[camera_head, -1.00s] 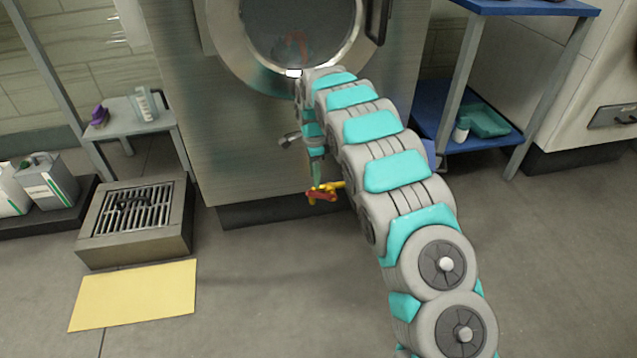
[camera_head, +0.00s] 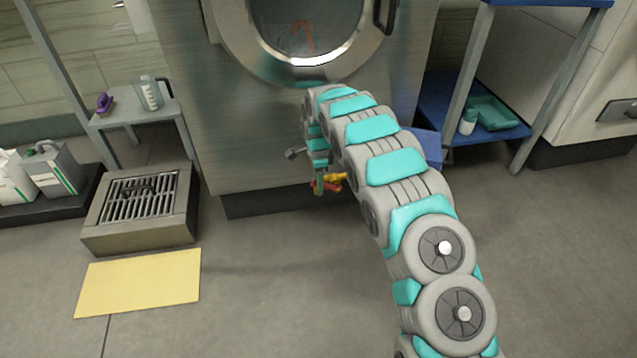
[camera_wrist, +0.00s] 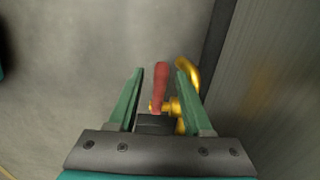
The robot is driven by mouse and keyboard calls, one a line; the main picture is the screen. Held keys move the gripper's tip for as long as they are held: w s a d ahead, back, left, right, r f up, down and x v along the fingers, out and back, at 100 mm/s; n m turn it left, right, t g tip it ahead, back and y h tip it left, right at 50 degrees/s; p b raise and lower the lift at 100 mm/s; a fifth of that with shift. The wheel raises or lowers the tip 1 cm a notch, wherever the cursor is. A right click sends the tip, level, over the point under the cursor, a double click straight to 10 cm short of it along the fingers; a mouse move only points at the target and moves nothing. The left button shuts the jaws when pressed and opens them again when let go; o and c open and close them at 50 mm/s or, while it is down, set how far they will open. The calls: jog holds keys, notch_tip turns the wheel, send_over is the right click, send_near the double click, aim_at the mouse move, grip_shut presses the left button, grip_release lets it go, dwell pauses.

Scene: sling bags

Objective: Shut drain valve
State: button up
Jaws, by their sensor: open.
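The drain valve shows in the wrist view as a brass body and curved pipe (camera_wrist: 187,78) with a red lever handle (camera_wrist: 161,85). The red lever lies between the two green fingers of my gripper (camera_wrist: 158,80), nearer the right finger, with gaps on both sides. My gripper is open. In the head view, the brass valve (camera_head: 336,178) sits low at the front of the steel machine (camera_head: 260,150). My gripper (camera_head: 319,186) hangs down over it and hides part of the red lever.
A grated drain box (camera_head: 140,235) stands on the floor at left, with a yellow mat (camera_head: 140,283) before it. A blue shelf rack (camera_head: 495,128) is at right.

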jog(key=shift+c, duration=0.3)
grip_shut()
dwell(1.0)
